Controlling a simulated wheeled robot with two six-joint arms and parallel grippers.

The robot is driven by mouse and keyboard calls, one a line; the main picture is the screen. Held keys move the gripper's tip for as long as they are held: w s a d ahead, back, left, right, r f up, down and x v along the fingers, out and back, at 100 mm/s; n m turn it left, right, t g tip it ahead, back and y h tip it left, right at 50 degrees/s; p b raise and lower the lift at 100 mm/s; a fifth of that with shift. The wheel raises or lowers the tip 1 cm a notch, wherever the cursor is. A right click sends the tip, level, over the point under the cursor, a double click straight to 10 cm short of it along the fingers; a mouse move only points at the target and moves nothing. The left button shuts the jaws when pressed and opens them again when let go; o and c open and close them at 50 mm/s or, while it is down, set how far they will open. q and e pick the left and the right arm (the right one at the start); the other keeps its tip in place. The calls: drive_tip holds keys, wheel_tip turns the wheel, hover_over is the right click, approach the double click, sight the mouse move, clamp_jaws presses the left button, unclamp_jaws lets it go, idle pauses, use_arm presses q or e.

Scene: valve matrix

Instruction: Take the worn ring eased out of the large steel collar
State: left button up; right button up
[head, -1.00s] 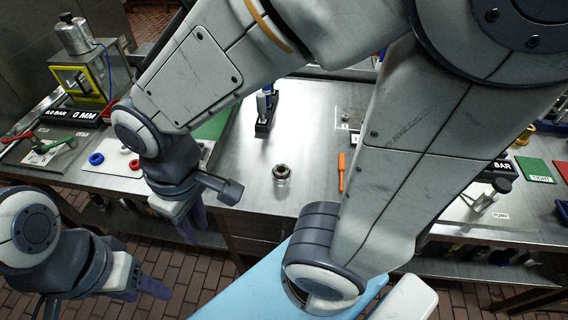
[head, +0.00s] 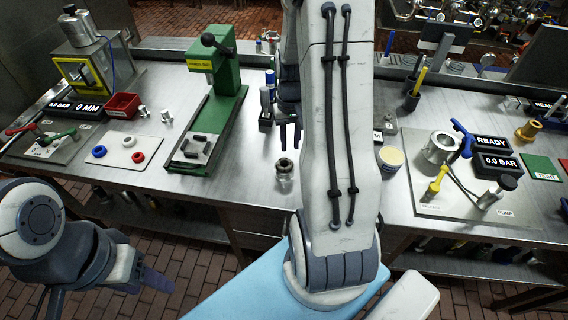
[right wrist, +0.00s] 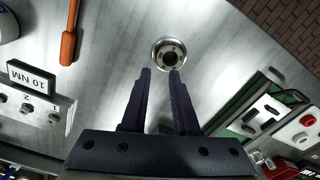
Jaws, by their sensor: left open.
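A small steel collar (head: 284,168) stands upright on the bench near its front edge, with a dark ring-like part in its top. It also shows in the right wrist view (right wrist: 168,53), where its round top has a dark centre. I cannot tell whether the dark part is loose. My right gripper (head: 289,138) points down just behind the collar. In the right wrist view its fingers (right wrist: 160,72) are apart and empty, with the collar just beyond their tips. My left gripper (head: 112,292) is open and empty, low at the left, off the bench's front edge.
A plate with blue, white and red rings (head: 112,150) and a green press (head: 212,100) stand left of the collar. A steel cylinder fixture (head: 438,150) stands on a panel at the right. An orange-handled tool (right wrist: 68,47) lies near the collar.

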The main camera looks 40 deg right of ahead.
sight(289, 162)
drive_tip(key=shift+f, duration=0.75)
drive_tip(key=f, duration=0.2)
drive_tip(key=f+p, duration=0.1)
drive_tip(key=f, duration=0.1)
drive_tip(key=shift+s+a+f+p, duration=0.1)
drive_tip(key=shift+s+a+p, duration=0.1)
drive_tip(key=shift+p, duration=0.1)
drive_tip(key=shift+f, duration=0.5)
drive_tip(key=shift+w, duration=0.1)
clamp_jaws()
